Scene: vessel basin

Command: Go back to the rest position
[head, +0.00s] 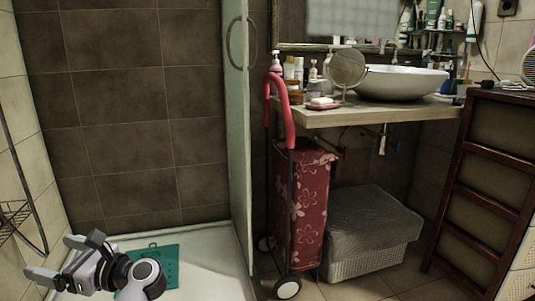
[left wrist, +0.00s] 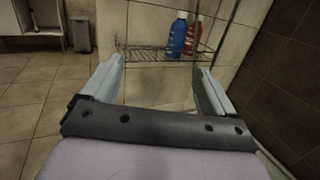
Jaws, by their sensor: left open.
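My left gripper (head: 52,258) is at the lower left of the head view, over the white shower tray (head: 205,250). In the left wrist view its two fingers (left wrist: 160,82) stand wide apart with nothing between them. The gripper is open and empty. My right gripper is in neither view.
A glass shower panel (head: 238,130) stands right of the tray. Beyond it are a red floral trolley (head: 305,215), a grey-covered basket (head: 368,225) and a counter (head: 375,113) with a white basin (head: 402,82). A wire rack (left wrist: 160,54) holds a blue bottle (left wrist: 177,36) and a red bottle (left wrist: 193,37).

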